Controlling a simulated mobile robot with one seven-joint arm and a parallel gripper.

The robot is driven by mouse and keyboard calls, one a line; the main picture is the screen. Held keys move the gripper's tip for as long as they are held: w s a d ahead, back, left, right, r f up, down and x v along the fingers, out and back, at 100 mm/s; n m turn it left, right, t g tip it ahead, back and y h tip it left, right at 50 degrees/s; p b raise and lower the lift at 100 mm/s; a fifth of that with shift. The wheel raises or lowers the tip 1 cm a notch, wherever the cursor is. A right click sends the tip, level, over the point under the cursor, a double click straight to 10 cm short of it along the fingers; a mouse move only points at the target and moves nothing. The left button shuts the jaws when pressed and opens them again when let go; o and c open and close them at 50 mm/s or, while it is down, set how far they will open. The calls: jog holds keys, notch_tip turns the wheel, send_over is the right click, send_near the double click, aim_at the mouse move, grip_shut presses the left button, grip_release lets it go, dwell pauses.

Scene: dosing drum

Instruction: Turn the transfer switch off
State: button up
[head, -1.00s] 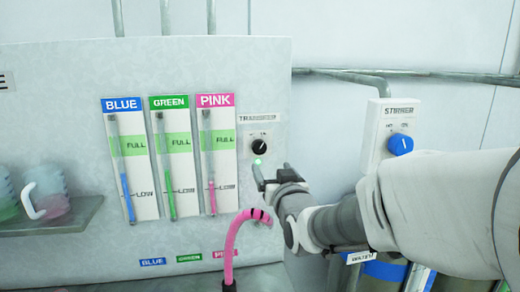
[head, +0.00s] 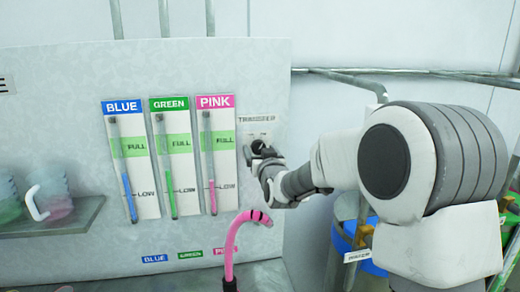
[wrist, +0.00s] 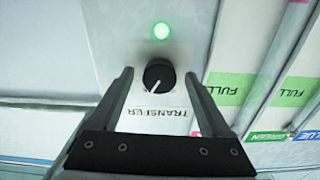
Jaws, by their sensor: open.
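The transfer switch is a round black knob (wrist: 159,74) with a white pointer line on a pale plate marked TRANSFER (head: 257,127). In the wrist view, which is upside down, the pointer slants to the lower left. A green lamp (wrist: 161,31) glows beyond the knob. My gripper (wrist: 159,75) is open, with one finger on each side of the knob and a gap showing on both sides. In the head view my gripper (head: 258,154) is in front of the plate and hides the lamp and part of the knob.
Blue, green and pink level tubes (head: 171,165) are on the panel left of the switch. A pink hose (head: 230,240) rises below them. A shelf (head: 90,212) with jugs is at far left. Blue drums (head: 345,240) stand below my arm.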

jog(key=shift+w, duration=0.1)
jog(key=shift+c, duration=0.4)
grip_shut()
jog(key=shift+f+n+b, duration=0.1)
jog(key=shift+n+b, duration=0.2)
jog(key=shift+b, duration=0.2)
jog(key=n+b, duration=0.1)
jog(key=b, duration=0.2)
jog(key=shift+f+n, duration=0.2)
jog(key=shift+n, duration=0.1)
jog(key=n+b, duration=0.3)
jog(key=b, duration=0.1)
jog(key=shift+b, duration=0.35)
jog(key=n+b, duration=0.3)
jog(key=shift+r+n+b, duration=0.1)
jog(key=shift+n+b, duration=0.2)
jog(key=shift+n, duration=0.1)
jog(key=shift+r+n+b, duration=0.15)
jog(key=shift+n+b, duration=1)
jog(key=shift+n, duration=0.35)
